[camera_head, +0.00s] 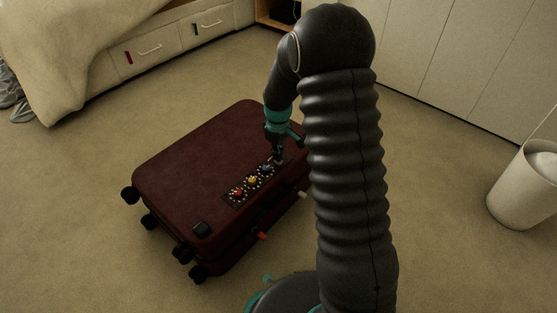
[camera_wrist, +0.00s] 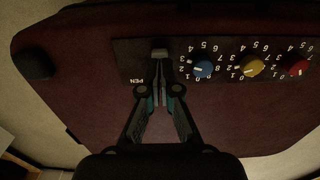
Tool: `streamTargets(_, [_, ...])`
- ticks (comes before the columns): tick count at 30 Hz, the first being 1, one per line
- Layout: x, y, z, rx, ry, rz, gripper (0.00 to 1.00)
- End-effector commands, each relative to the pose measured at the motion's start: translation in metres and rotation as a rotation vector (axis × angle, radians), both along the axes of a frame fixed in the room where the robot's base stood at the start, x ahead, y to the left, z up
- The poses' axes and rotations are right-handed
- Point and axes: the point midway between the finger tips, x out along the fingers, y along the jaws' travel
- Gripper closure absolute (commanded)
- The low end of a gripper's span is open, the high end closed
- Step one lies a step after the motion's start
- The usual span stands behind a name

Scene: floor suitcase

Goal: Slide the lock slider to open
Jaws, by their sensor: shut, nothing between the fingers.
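A dark red suitcase (camera_head: 195,150) lies flat on the carpet, closed. A dark lock panel on its top holds a red dial (camera_head: 237,192), a yellow dial (camera_head: 252,180) and a blue dial (camera_head: 266,169). In the wrist view the grey lock slider (camera_wrist: 159,54) sits left of the blue dial (camera_wrist: 203,69), with the letters "PEN" readable below and left of it. My gripper (camera_wrist: 159,66) is shut and empty, its fingertips right at the slider's near edge; I cannot tell whether they touch it. In the head view my gripper (camera_head: 279,158) is at the panel's far end, hiding the slider.
A bed with drawers (camera_head: 165,45) stands at the back left. White cabinets (camera_head: 470,60) line the back right, and a white bin (camera_head: 527,185) stands at the right. The carpet left of the suitcase is clear.

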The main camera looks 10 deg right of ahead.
Motion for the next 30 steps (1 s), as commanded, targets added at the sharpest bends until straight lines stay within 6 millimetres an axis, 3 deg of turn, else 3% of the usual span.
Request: streamTargets(30, [0.0023, -0.0035, -0.0090, 0.000, 0.000, 0.000, 1.00])
